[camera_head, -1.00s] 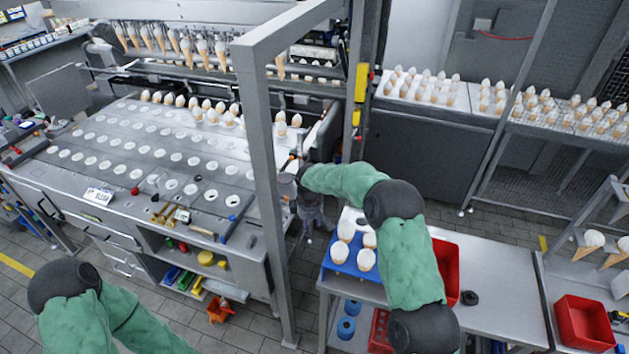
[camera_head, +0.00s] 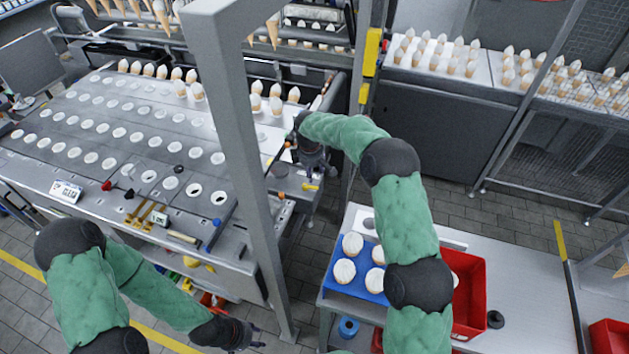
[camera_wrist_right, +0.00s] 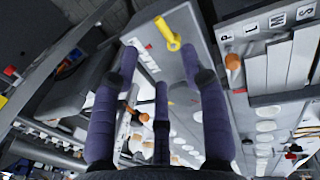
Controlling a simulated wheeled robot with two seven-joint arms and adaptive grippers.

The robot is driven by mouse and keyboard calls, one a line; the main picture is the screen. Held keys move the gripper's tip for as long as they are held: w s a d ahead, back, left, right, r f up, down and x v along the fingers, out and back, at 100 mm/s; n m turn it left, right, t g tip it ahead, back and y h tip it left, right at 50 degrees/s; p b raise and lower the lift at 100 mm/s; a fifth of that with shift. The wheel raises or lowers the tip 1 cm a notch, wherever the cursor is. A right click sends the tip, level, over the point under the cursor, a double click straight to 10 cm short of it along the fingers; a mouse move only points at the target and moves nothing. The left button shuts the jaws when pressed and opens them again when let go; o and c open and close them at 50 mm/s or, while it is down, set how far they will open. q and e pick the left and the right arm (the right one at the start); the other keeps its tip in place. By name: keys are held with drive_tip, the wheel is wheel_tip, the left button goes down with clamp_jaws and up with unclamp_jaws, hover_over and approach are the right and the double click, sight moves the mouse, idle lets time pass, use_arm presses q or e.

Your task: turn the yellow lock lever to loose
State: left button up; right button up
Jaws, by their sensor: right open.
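The yellow lock lever (camera_wrist_right: 168,33) lies on a grey plate in the right wrist view, its round end toward my fingers. It shows small beside the machine's right end in the head view (camera_head: 310,187). My right gripper (camera_wrist_right: 163,80) is open, its purple fingers apart with nothing between them. The lever is beyond the fingertips, apart from them in the picture. In the head view my right gripper (camera_head: 313,158) is by the machine's right end, partly hidden by its own arm. My left gripper (camera_head: 240,335) hangs low in front of the machine; its finger state is unclear.
An orange knob (camera_wrist_right: 233,62) sits right of the lever. A grey frame post (camera_head: 240,160) stands left of my right arm.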

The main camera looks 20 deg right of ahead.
sight(311, 188)
drive_tip(key=f, duration=0.3)
drive_tip(key=w+f, duration=0.1)
drive_tip(key=f, duration=0.2)
drive_tip(key=d+f, duration=0.1)
drive_tip(key=f, duration=0.2)
drive_tip(key=shift+w+f, duration=0.2)
drive_tip(key=shift+w, duration=0.1)
clamp_jaws()
